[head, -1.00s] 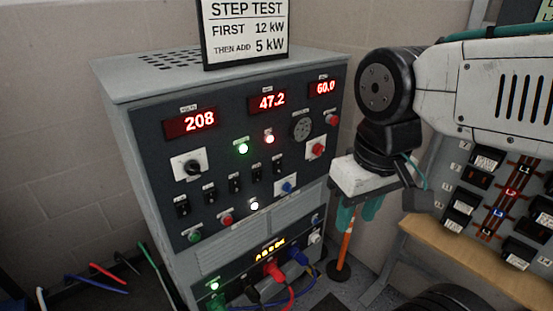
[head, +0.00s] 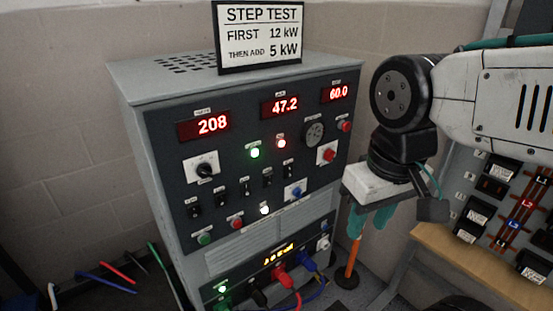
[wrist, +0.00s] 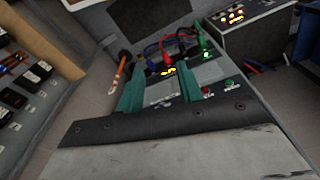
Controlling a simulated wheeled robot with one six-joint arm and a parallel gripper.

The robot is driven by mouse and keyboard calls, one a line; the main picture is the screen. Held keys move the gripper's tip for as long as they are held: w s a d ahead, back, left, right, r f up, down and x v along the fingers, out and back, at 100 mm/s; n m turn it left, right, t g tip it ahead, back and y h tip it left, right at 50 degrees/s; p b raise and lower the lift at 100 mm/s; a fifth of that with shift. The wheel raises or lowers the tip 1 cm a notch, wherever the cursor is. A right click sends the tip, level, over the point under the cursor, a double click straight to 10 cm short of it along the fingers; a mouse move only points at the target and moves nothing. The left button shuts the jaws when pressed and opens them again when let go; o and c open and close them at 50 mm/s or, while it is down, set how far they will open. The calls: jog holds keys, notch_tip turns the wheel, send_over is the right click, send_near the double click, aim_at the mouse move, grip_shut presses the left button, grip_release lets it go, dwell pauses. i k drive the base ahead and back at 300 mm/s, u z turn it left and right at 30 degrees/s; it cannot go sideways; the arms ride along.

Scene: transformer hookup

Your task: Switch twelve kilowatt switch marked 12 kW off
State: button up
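The load bank's dark front panel (head: 225,130) faces me in the head view. A slanting row of several small black toggle switches crosses it, from a lower left switch (head: 195,211) to an upper right one (head: 286,168). Their labels are too small to read, so I cannot tell which is marked 12 kW or how its lever stands. My gripper (head: 370,220) points down to the right of the panel, apart from it. Its two teal fingers are spread and empty in the wrist view (wrist: 160,90), with part of the panel beyond them.
Red displays read 208, 47.2 and 60.0. A step test sign (head: 261,37) stands on the cabinet. A rotary knob (head: 204,170) and a red button (head: 328,155) flank the switches. Coloured cables plug in below. A wooden bench (head: 460,262) stands at the right.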

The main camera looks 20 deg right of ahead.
aim_at(289, 169)
jog(key=k, duration=1.3)
jog(key=z, duration=0.25)
jog(key=i, duration=0.9)
jog(key=u, duration=0.15)
